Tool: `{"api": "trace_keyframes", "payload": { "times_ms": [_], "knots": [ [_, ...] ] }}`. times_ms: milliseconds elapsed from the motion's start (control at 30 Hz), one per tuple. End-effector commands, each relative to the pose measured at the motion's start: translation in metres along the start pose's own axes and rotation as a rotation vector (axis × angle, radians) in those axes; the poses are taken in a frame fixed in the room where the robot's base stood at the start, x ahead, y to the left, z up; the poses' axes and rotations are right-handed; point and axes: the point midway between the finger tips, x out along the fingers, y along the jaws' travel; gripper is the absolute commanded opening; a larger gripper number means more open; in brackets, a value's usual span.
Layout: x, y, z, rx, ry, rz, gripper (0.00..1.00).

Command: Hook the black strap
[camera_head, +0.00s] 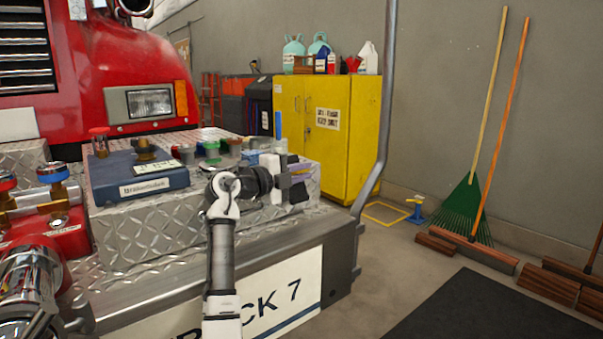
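My gripper (296,178) is at the right end of the diamond-plate box on the red truck's bumper. Its white body and dark finger parts point to the right. A small dark piece shows at its lower side, and I cannot tell whether it is a finger or the black strap. I cannot make out the black strap for certain anywhere in view. The gap between the fingers is too small to see, so I cannot tell whether they are open or holding anything.
A blue case (138,180) and several coloured fittings sit on the diamond-plate box (150,222). A vertical grey pole (384,110) rises to the right of my gripper. A yellow cabinet (362,135) stands behind.

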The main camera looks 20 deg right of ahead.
Motion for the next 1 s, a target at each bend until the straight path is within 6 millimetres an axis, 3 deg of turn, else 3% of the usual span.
{"api": "trace_keyframes", "payload": {
  "times_ms": [33, 133, 400, 533, 1000],
  "knots": [
    [-0.002, 0.001, 0.004, -0.001, -0.012, -0.001, 0.19],
    [-0.002, 0.001, 0.004, -0.002, -0.010, -0.001, 0.32],
    [-0.001, 0.001, 0.002, -0.003, -0.005, 0.000, 0.32],
    [-0.010, 0.001, 0.003, -0.004, -0.006, -0.001, 0.32],
    [-0.101, 0.001, 0.003, -0.002, -0.008, -0.001, 0.32]
  ]
}}
